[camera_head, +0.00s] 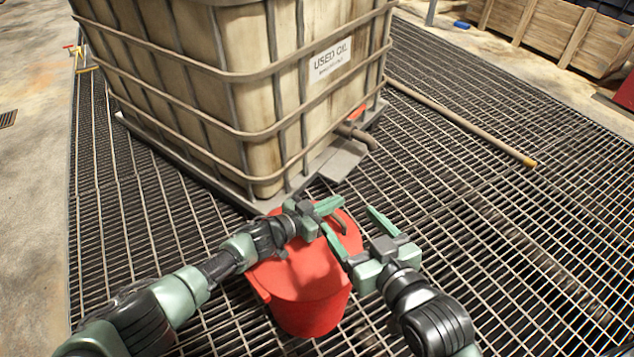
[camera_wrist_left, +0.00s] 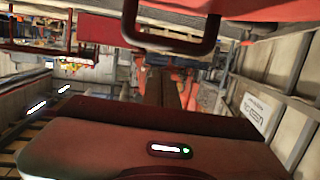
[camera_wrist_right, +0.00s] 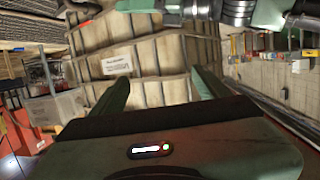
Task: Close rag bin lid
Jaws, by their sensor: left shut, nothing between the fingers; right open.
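The red rag bin (camera_head: 312,318) stands on the floor grating in front of the oil tank. Its red lid (camera_head: 300,275) lies over the mouth; I cannot tell whether it is fully down. A red surface (camera_wrist_left: 235,8) with a dark loop handle (camera_wrist_left: 210,45) shows along the top of the left wrist view, which is upside down. My left gripper (camera_head: 334,208) is shut and empty above the bin's far part, hiding some of it. Its fingers (camera_wrist_left: 165,92) are together in the left wrist view. My right gripper (camera_head: 358,230) is open and empty at the bin's right side; its fingers are wide apart (camera_wrist_right: 158,92).
A caged tank labelled USED OIL (camera_head: 215,80) stands close behind the bin, with a valve pipe (camera_head: 358,135) at its lower front. A pole (camera_head: 465,122) lies on the grating to the right. Wooden crates (camera_head: 550,35) stand at the far right.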

